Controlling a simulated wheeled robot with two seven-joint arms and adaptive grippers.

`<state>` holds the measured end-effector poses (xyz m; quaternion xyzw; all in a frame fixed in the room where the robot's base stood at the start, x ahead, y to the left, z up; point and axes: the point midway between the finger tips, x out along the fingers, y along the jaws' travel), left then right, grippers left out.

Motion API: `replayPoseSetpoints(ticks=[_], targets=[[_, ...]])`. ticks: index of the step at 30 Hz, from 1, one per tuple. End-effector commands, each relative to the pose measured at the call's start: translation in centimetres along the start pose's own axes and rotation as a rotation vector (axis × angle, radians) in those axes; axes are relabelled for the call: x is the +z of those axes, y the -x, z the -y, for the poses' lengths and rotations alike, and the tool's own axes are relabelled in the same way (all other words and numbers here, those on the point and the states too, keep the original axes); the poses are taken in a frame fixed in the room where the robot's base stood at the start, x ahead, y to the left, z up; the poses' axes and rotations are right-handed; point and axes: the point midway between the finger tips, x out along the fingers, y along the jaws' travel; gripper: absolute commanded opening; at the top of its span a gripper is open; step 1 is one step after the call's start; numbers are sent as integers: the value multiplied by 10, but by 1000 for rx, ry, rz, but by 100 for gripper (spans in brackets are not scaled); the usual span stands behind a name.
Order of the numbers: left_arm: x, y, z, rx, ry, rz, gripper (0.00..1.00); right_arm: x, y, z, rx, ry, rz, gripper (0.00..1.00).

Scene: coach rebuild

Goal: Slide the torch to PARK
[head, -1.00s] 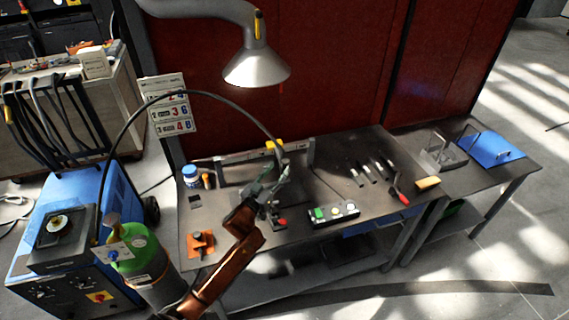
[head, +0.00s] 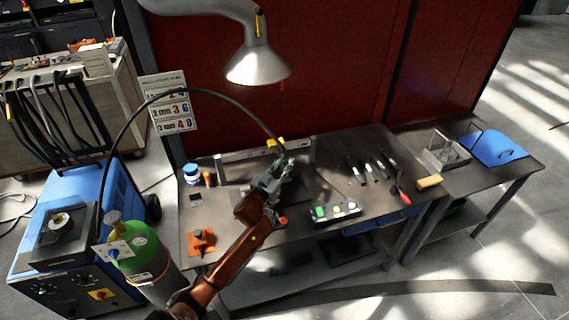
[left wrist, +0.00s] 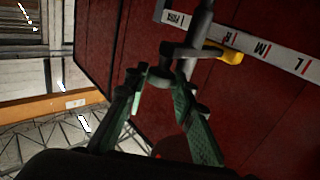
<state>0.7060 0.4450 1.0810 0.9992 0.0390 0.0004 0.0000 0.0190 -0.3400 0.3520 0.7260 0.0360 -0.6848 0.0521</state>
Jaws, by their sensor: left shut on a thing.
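The torch (left wrist: 200,22) shows in the left wrist view as a dark grey body in front of a white scale rail (left wrist: 282,57). A yellow piece (left wrist: 230,55) sticks out beside it. The scale reads PARK (left wrist: 175,18) at its end, then R, M and L. The torch crosses the scale between PARK and R. In the head view the rail (head: 235,155) stands at the back of the bench, with the black hose running down to the torch. My left gripper (head: 284,164) is shut on the torch's dark grip; its green fingers (left wrist: 160,79) flank it. The fingers partly hide the torch.
A lamp hood (head: 257,65) hangs above. A blue welding machine (head: 115,205) and green gas bottle (head: 140,252) stand left.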

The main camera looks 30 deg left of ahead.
Motion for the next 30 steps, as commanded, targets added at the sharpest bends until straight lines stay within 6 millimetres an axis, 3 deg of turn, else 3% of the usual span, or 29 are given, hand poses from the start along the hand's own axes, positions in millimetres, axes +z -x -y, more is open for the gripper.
replayPoseSetpoints(ticks=[6, 12, 17, 30], targets=[[1, 0, 0, -1, 0, 2, 0, -10, 0, -1, 1, 2, -12, 36], [1, 0, 0, -1, 0, 2, 0, -24, 0, -2, 2, 5, -31, 36], [1, -1, -1, -1, 1, 2, 0, -24, 0, -2, 2, 5, -31, 36], [2, -67, -65, -3, 5, 2, 0, -12, -7, -1, 1, 3, -15, 36]])
